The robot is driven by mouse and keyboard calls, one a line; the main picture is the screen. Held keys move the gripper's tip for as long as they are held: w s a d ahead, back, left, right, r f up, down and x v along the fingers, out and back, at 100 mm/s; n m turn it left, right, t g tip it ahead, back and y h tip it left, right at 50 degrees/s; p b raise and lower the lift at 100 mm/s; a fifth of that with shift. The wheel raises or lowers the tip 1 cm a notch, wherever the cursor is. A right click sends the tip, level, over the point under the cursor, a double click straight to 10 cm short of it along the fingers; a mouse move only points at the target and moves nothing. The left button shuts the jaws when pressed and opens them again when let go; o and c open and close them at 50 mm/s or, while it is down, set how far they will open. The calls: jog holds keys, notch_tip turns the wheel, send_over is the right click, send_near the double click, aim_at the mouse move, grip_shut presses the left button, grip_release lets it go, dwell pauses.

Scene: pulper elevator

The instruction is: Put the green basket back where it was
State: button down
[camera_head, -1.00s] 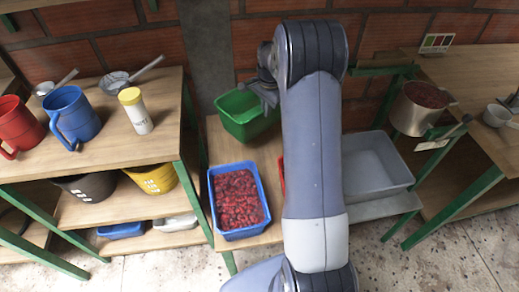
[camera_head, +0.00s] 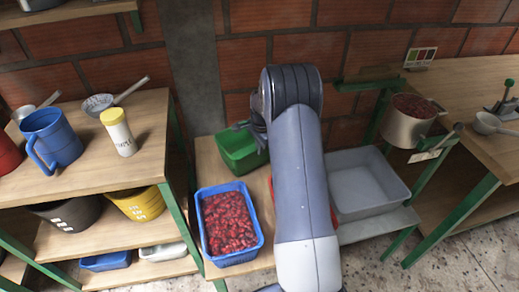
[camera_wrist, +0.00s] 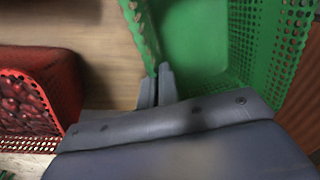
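The green basket (camera_head: 240,150) is at the back of the low wooden table, partly hidden by my arm in the head view. It looks upright and close to the tabletop; contact underneath is hidden. In the wrist view the basket (camera_wrist: 195,40) shows a perforated wall and an empty interior. My gripper's two fingers (camera_wrist: 156,88) are close together at the basket's near wall edge, which runs between them, so the gripper looks shut on it. In the head view the fingertips are hard to see.
A blue basket of red berries (camera_head: 229,224) stands in front of the green one. A red basket of berries (camera_wrist: 35,95) is beside it, mostly hidden by my arm in the head view. A grey tub (camera_head: 368,190) stands to the right. Wooden shelves (camera_head: 85,180) flank the left.

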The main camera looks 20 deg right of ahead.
jog(key=shift+f, duration=0.2)
jog(key=c, duration=2.1)
grip_release()
jog(key=shift+f, duration=0.2)
jog(key=o, duration=0.4)
jog(key=shift+r, duration=0.1)
jog(key=r, duration=0.4)
jog(key=r+p, duration=0.1)
jog(key=r, duration=0.3)
jog(key=s+r, duration=0.1)
jog(key=r, duration=0.3)
jog(key=shift+s, duration=0.1)
